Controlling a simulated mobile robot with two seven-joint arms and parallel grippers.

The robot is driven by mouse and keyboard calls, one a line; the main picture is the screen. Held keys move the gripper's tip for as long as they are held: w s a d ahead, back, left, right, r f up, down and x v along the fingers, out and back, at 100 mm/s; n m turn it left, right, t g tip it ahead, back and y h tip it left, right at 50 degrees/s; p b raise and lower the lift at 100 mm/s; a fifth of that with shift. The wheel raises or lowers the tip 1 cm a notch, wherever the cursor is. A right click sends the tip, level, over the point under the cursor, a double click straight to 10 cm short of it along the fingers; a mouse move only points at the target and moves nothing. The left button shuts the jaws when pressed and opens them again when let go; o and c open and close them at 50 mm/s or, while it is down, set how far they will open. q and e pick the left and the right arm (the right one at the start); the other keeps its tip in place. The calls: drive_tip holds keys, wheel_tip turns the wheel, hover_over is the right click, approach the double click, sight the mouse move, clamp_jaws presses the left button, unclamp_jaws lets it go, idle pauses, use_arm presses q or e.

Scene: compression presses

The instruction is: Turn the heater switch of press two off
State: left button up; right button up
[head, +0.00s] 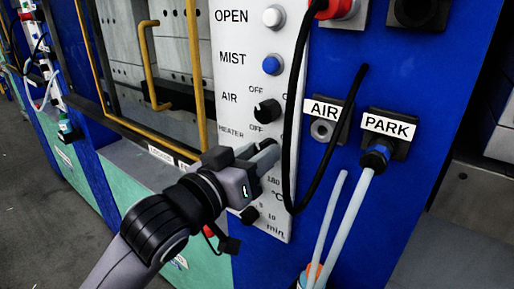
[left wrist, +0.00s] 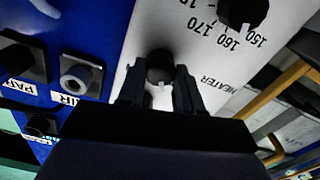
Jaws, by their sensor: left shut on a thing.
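The heater switch (left wrist: 160,66) is a small dark round knob on the white control panel (head: 231,78), beside the printed HEATER label in the left wrist view. My left gripper (head: 268,152) reaches it from the lower left in the head view and hides the knob there. In the left wrist view the two fingers of my left gripper (left wrist: 159,88) sit on either side of the knob and are shut on it. The knob's pointer direction cannot be made out. My right gripper is in neither view.
Above the gripper are the air knob (head: 267,111), a blue mist button (head: 272,65) and a white open button (head: 273,17). A black cable (head: 291,150) hangs close to the right. The temperature dial (left wrist: 243,10) is near the switch. Yellow handles (head: 148,60) stand at the left.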

use_arm(q)
drive_tip(key=shift+r+n, duration=0.1)
drive_tip(key=shift+n, duration=0.2)
drive_tip(key=o, duration=1)
drive_tip(key=shift+o, duration=0.2)
drive_tip(key=v, duration=0.7)
drive_tip(key=shift+b, duration=0.45)
drive_tip(key=shift+a, duration=0.1)
